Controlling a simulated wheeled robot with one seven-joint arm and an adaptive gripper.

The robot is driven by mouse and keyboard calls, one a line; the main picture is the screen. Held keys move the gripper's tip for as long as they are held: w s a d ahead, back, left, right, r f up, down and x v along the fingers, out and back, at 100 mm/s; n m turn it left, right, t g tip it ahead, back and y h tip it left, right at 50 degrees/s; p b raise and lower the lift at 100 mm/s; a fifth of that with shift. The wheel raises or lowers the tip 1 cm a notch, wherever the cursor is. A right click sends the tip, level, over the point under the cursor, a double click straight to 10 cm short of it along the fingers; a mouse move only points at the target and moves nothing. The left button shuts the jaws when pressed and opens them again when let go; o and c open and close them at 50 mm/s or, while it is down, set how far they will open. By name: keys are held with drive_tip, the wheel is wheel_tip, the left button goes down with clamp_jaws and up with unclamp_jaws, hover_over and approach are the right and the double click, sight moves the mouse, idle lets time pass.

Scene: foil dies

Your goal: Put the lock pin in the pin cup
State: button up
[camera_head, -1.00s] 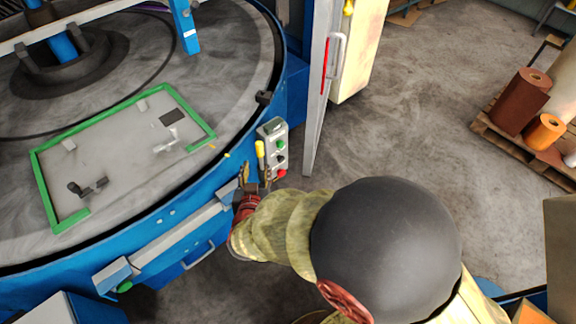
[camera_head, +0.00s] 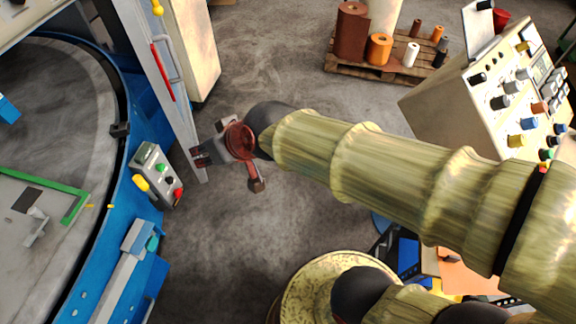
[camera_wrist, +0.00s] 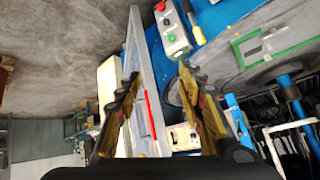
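My gripper (camera_head: 226,172) is open and empty, in front of the lower edge of the white door panel and right of the grey button box. In the wrist view its two fingers (camera_wrist: 158,76) stand wide apart with nothing between them. A yellow-handled piece (camera_head: 140,183) stands at the left side of the button box, and it also shows in the wrist view (camera_wrist: 199,35). I cannot tell for certain whether it is the lock pin. A red cup-like thing (camera_head: 501,17) is at the top right; I cannot tell whether it is the pin cup.
The grey button box (camera_head: 156,172) sits on the blue rim of the round table (camera_head: 85,262). The white door panel (camera_head: 160,75) with a red-marked handle stands upright. A pallet (camera_head: 385,75) with rolls and a sloped console (camera_head: 480,110) lie beyond. Grey floor between is clear.

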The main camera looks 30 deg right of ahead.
drive_tip(key=s+d+m+g+h, duration=0.1)
drive_tip(key=s+d+g+h, duration=0.1)
drive_tip(key=s+d, duration=1.1)
drive_tip(key=shift+s+d+r+m+h, duration=0.15)
drive_tip(key=shift+d+r+m+h, duration=0.25)
drive_tip(key=shift+d+h, duration=0.4)
drive_tip(key=shift+a, duration=0.2)
drive_tip(key=shift+c, duration=1)
